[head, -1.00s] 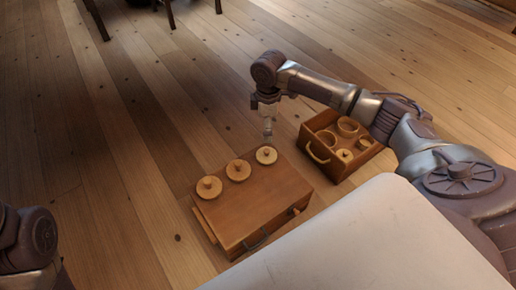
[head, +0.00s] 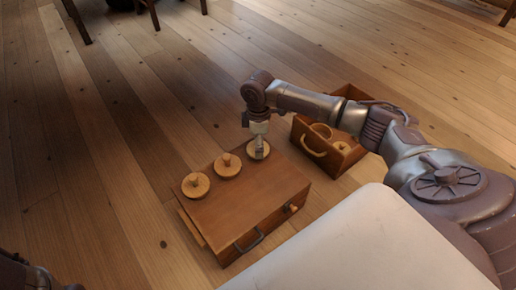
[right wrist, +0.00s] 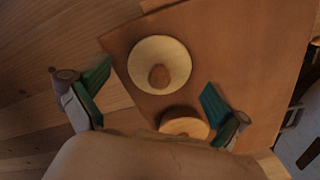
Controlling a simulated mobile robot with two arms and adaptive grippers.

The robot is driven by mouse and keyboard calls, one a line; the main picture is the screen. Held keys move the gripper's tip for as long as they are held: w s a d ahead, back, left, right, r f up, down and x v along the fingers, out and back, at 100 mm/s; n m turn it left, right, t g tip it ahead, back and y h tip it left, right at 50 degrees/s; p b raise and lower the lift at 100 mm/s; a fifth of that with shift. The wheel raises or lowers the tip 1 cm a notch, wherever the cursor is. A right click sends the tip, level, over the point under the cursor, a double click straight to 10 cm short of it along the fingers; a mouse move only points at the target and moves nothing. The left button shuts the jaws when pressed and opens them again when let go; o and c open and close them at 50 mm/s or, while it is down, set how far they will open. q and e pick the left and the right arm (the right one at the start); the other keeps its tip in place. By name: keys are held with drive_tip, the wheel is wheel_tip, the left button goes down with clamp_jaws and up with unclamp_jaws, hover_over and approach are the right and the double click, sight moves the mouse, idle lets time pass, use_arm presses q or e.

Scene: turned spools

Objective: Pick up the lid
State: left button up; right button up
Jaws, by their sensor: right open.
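Three round pale wooden lids with knobs stand in a row on the top of a brown wooden chest: the left lid (head: 195,185), the middle lid (head: 227,165) and the right lid (head: 259,149). My right gripper (head: 259,154) points down over the right lid and partly hides it. In the right wrist view my right gripper (right wrist: 156,80) is open, its green-padded fingers on either side of a lid with a round knob (right wrist: 160,76). A second lid (right wrist: 185,123) is partly hidden by the gripper body. My left gripper is out of view.
The chest (head: 245,205) has a dark front handle (head: 249,241). Behind it to the right, an open wooden box (head: 325,155) with a loop handle holds round wooden pieces, partly hidden by my right arm. Chair legs stand at the far left. The plank floor left of the chest is clear.

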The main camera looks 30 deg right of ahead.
drive_tip(key=shift+f, duration=0.45)
clamp_jaws()
idle(0.3)
